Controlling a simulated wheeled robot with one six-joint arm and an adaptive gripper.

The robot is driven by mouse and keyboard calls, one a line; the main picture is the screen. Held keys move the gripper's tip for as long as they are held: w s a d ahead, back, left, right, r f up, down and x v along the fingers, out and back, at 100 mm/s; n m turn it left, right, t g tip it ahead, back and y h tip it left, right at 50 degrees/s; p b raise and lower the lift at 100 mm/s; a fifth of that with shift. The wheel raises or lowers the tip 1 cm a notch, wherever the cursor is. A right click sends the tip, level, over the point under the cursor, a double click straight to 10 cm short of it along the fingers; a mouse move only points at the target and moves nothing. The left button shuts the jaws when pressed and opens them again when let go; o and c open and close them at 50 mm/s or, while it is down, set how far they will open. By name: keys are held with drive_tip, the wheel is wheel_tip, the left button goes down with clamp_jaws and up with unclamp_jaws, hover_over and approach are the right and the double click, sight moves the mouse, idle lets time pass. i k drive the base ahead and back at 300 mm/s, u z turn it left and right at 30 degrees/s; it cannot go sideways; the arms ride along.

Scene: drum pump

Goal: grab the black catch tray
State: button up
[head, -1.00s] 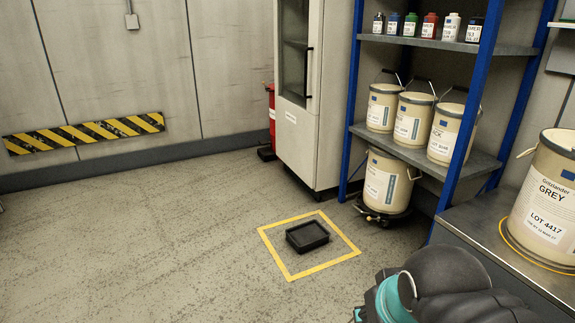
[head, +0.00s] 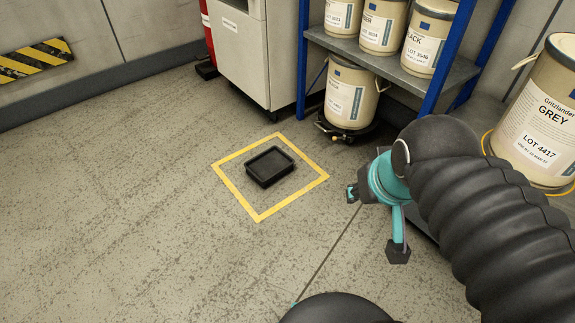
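The black catch tray (head: 269,167) lies flat on the floor inside a yellow taped square (head: 290,201). It is a shallow rectangular tray with a raised rim, and it looks empty. My gripper (head: 375,222), teal with dark fingertips, hangs to the right of the tray and apart from it. Its two fingers are spread, with nothing between them, so it is open. My black ribbed arm reaches in from the right and hides part of the floor and bench.
A blue-framed shelf (head: 400,64) with paint pails stands behind. A pail (head: 350,94) sits on a low dolly below it. A cabinet (head: 246,54) stands at the back. The floor left of the tray is clear.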

sight(271, 164)
drive_tip(key=z, duration=0.05)
drive_tip(key=i, duration=1)
drive_tip(key=u, duration=1.6)
